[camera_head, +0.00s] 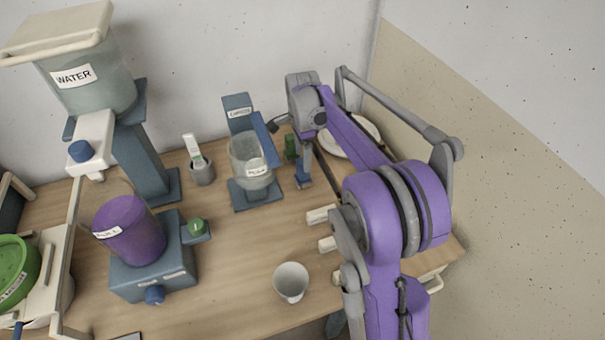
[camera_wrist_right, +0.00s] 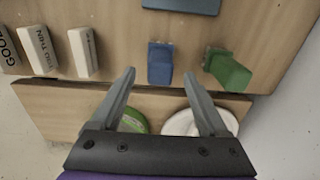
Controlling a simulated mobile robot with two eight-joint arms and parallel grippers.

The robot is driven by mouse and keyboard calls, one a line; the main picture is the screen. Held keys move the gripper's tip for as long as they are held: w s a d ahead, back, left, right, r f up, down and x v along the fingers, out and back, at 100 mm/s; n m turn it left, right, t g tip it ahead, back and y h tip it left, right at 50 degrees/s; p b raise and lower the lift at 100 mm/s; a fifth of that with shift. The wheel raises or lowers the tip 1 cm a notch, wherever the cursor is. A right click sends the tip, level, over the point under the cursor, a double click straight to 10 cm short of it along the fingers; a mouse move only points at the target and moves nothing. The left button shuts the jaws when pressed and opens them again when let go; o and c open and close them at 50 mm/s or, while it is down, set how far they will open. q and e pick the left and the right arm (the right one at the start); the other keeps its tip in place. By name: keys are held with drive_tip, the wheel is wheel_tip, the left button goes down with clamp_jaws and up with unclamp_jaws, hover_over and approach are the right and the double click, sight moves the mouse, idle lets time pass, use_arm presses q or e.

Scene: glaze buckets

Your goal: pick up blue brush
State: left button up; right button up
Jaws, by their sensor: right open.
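The blue brush (camera_wrist_right: 160,62) shows in the right wrist view as a blue block-like shape near the edge of a wooden surface. In the head view it appears as a small blue upright shape (camera_head: 303,170) beneath my right arm, partly hidden. My right gripper (camera_wrist_right: 159,72) is open and empty. In the wrist view the blue brush lies between and just beyond its fingertips; I cannot tell how far below them it is. My left gripper is not in view.
A green block-like item (camera_wrist_right: 228,70) stands close to the right of the blue brush. Several white labelled blocks (camera_wrist_right: 82,52) are to its left. A white plate (camera_head: 362,135), a glaze cup on a blue stand (camera_head: 250,160) and a white cup (camera_head: 291,282) are around my right arm.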

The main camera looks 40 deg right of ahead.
sight(303, 173)
wheel_tip(303, 173, down, 5)
drive_tip(key=shift+f, duration=0.15)
clamp_jaws()
idle(0.4)
